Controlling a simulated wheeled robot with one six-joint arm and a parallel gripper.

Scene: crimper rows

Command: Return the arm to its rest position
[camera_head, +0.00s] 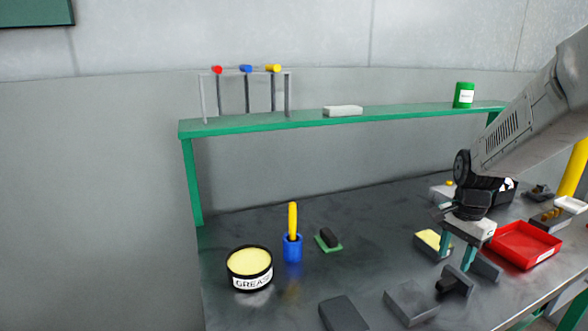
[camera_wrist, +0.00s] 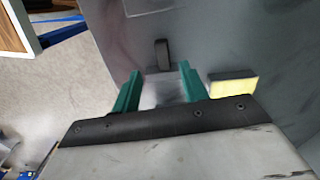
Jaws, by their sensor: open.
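My arm reaches in from the right edge of the head view. My gripper (camera_head: 456,258) points down over the right part of the dark bench, with its two green fingers apart. The wrist view also shows the gripper (camera_wrist: 158,82), with nothing held between the fingers. A grey block with a dark upright part (camera_head: 455,282) is beside the fingers in the head view. It seems to show beyond the fingertips in the wrist view (camera_wrist: 162,55). A yellow-topped block (camera_head: 430,243) is just left of the fingers. Whether the fingers touch anything is unclear.
A red tray (camera_head: 525,245) is close right of the gripper. A grease tin (camera_head: 250,268), a blue cup (camera_head: 292,248) and a green pad (camera_head: 328,241) stand to the left. A green shelf (camera_head: 300,119) spans the back. Grey blocks (camera_head: 410,303) lie in front.

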